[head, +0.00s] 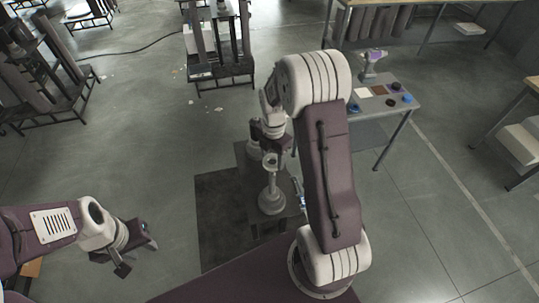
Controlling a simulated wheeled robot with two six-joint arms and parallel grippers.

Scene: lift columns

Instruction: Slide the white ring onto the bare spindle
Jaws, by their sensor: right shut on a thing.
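A pale spindle (270,190) stands upright on a wide round base, on a low dark stand. A small pale ring shape, which I take for the white ring (269,160), shows at the top of its post. I cannot tell whether it is around the post or just above it. My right gripper (272,146) points down just behind it and is shut on it; its fingertips are small and partly hidden. A second pale upright thing (253,150) stands behind, mostly covered by the gripper. My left gripper (137,258) is open and empty at the lower left, away from the stand.
My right arm hides the area right of the spindle. Open floor lies to the left.

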